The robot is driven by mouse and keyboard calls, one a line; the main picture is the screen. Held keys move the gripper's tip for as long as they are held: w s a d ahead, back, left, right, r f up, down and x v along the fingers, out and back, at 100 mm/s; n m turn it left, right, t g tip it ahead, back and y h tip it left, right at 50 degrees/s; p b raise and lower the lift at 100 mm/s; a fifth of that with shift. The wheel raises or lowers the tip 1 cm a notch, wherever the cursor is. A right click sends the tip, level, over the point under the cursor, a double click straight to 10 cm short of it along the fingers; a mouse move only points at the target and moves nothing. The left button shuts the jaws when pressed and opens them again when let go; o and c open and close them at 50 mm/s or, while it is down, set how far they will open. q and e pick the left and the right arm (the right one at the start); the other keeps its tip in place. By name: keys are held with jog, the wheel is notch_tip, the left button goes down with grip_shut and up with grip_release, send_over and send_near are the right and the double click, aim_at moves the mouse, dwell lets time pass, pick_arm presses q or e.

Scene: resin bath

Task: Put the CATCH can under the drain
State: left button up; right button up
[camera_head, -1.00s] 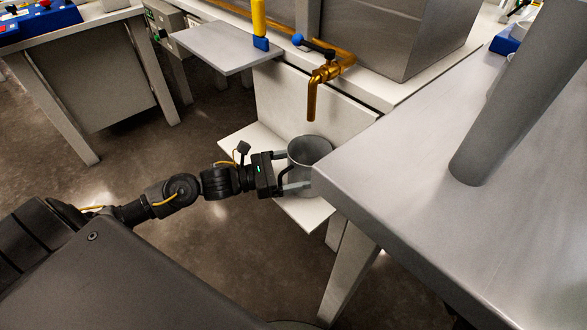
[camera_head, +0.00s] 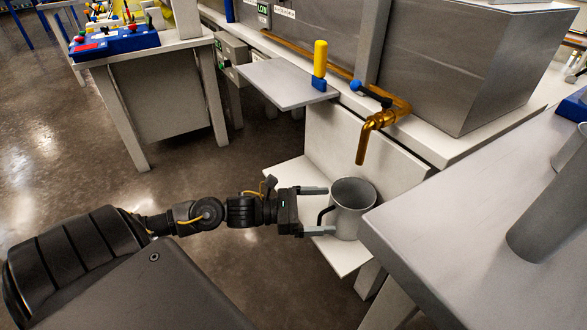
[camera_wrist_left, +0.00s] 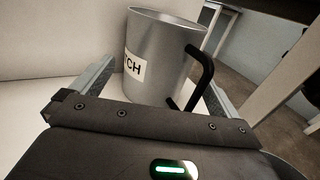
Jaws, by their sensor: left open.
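The CATCH can (camera_head: 352,212) is a grey metal cup with a black handle. It stands upright on the low white shelf (camera_head: 295,173), below the copper drain pipe (camera_head: 363,146). In the left wrist view the can (camera_wrist_left: 158,60) shows a white label ending in "CH", with its handle at the right. My left gripper (camera_head: 322,210) is open beside the can, on its handle side. Its fingers point towards the can, with the handle between them. In the left wrist view the fingers lie to either side of the can's lower part. My right gripper is not in view.
A blue-handled valve (camera_head: 370,93) sits on the pipe. A small grey side shelf (camera_head: 283,82) holds a yellow-and-blue tool (camera_head: 320,65). A grey table (camera_head: 490,230) stands close at the right of the can. Open floor lies to the left.

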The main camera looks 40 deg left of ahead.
pick_arm(q)
jog(key=p+v, duration=0.1)
jog(key=v, duration=0.7)
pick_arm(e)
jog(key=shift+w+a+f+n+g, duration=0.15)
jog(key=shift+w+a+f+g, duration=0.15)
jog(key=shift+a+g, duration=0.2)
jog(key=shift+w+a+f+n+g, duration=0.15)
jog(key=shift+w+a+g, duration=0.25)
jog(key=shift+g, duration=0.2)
pick_arm(q)
jog(key=shift+s, duration=0.15)
